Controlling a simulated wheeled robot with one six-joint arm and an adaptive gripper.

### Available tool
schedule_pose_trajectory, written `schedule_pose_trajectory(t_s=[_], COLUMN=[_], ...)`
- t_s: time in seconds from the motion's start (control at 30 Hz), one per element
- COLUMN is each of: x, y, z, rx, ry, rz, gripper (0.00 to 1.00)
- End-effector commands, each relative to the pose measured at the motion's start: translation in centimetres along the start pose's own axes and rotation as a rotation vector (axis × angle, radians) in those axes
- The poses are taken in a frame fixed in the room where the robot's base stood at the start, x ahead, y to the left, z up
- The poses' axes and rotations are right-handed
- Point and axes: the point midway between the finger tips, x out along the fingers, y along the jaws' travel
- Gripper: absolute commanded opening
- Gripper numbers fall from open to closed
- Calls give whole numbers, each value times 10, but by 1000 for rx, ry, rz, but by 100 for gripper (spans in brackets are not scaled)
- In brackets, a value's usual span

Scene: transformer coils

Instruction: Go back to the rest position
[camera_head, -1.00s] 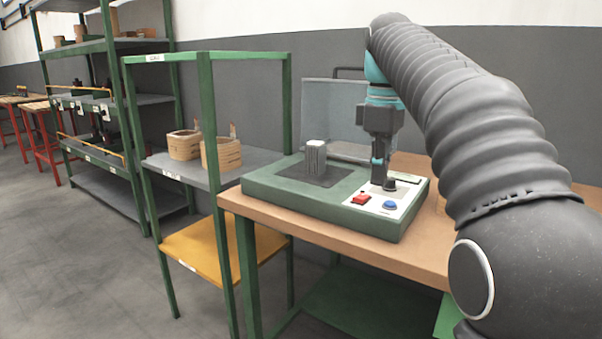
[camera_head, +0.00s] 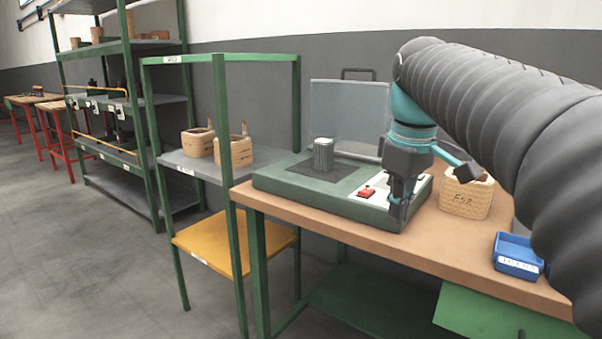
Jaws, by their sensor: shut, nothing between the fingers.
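My gripper (camera_head: 399,213) hangs at the end of my arm, pointing down over the front right part of the green test device (camera_head: 335,205). It is shut with nothing held. It hides part of the device's white control panel (camera_head: 352,186), where a red button (camera_head: 367,192) shows. A grey ribbed block (camera_head: 323,154) stands on the device's dark pad. My arm reaches in from the right side of the picture, clad in a dark ribbed sleeve.
A coil (camera_head: 466,193) and a blue bin (camera_head: 517,257) are on the wooden table (camera_head: 430,240), right of my gripper. Two coils (camera_head: 235,152) sit on the green-framed rack (camera_head: 178,161) at left. A clear shield (camera_head: 348,116) stands behind the device. Floor at left is clear.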

Motion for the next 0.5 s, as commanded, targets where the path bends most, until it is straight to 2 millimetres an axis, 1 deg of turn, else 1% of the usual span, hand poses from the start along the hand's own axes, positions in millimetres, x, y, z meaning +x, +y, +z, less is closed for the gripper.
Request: schedule_pose_trajectory(t_s=[0.03,0.17,0.27,0.37,0.5], x=[6,28,48,72,108], y=[-10,-31,-47,-64,-88], z=[12,39,60,82,112], rx=[38,159,251,344,469], ry=[18,72,118,164,231], rz=[13,47,69,86,103], gripper=[0,0,0,0,0])
